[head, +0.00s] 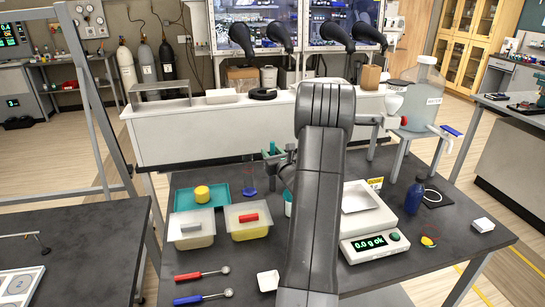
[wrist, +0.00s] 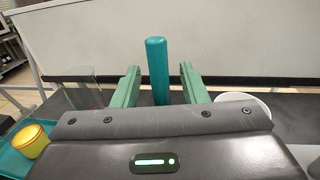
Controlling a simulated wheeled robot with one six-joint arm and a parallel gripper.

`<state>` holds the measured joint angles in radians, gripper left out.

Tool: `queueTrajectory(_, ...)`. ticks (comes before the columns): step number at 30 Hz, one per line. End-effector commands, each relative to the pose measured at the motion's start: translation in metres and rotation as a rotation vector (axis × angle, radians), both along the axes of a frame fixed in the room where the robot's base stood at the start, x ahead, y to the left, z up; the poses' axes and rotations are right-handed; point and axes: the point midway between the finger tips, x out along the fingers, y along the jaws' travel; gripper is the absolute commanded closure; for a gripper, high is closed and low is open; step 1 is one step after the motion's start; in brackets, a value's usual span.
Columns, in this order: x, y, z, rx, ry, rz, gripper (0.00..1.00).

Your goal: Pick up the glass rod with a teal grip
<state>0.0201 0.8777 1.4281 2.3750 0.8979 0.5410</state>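The teal grip of the glass rod (wrist: 157,72) stands upright in the wrist view, in line with the space between my fingers. The grip also shows small in the head view (head: 272,146), at the end of my arm. My gripper (wrist: 160,84) has two green fingers, spread apart, with a visible gap on each side of the grip. It also shows in the head view (head: 274,156), left of my arm. I cannot tell whether the grip is fully between the fingertips or just beyond them. The glass part of the rod is hidden.
A teal tray (head: 222,197) with a yellow jar (head: 202,194) and a glass beaker (head: 249,186) stand left of my gripper. A balance (head: 372,243) and a blue bottle (head: 415,194) stand right of my arm.

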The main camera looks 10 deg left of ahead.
Motion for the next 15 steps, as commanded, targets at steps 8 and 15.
queueTrajectory(8,-0.0002,-0.0004,0.0000,0.000,0.000,0.000,1.00)
queueTrajectory(15,-0.0003,-0.0004,0.0002,-0.001,-0.001,0.000,1.00)
